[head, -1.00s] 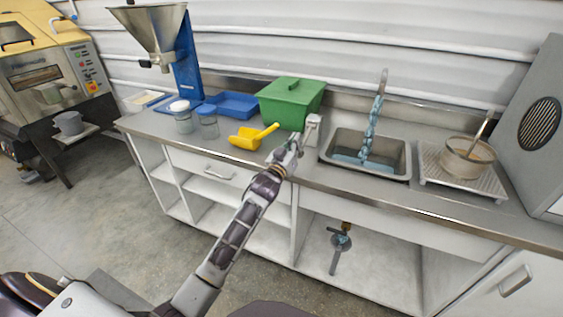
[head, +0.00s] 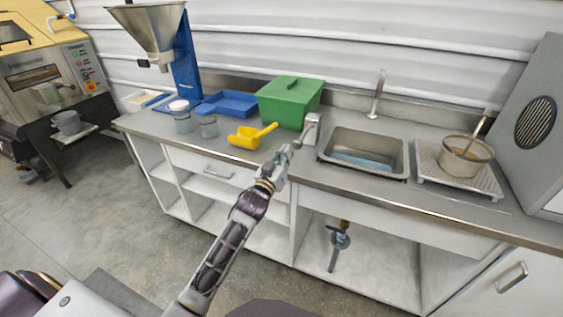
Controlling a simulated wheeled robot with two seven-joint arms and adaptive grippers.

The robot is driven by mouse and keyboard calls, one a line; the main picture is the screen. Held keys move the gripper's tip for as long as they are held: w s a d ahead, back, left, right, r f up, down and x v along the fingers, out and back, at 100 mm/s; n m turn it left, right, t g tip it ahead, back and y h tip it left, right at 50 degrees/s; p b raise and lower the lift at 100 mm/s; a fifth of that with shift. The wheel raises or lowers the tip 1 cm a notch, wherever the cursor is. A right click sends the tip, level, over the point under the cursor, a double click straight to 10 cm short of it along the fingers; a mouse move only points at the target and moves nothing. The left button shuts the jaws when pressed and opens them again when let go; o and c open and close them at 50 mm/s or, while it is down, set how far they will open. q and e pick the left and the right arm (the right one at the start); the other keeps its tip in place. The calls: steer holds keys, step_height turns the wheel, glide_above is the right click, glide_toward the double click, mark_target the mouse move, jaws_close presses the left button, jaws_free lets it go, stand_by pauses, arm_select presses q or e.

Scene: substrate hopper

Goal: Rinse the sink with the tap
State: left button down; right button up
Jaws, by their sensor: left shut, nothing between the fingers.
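The sink (head: 326,155) is a steel basin set in the worktop, with some bluish water (head: 360,162) at its bottom. The tap (head: 376,96) is a thin upright steel spout behind the sink, and no stream comes from it. A small pale box with a knob-like top (head: 311,128) stands left of the sink. My left gripper (head: 291,150) is shut and empty, just in front of and to the left of this box. I cannot tell whether its tip touches the box. My right gripper is not in view.
A green lidded box (head: 290,104), a yellow scoop (head: 246,138), a blue tray (head: 232,103) and jars (head: 207,125) stand left on the worktop. A pot (head: 466,158) sits on a drainer right of the sink. A valve (head: 340,239) is below.

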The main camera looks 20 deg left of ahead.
arm_select(q)
steer(key=shift+s+a+f, duration=0.1)
steer(key=shift+s+f, duration=0.1)
steer(key=shift+s, duration=0.65)
steer(key=shift+s+a+f, duration=0.1)
steer(key=shift+s+f, duration=0.05)
steer(key=shift+s, duration=0.7)
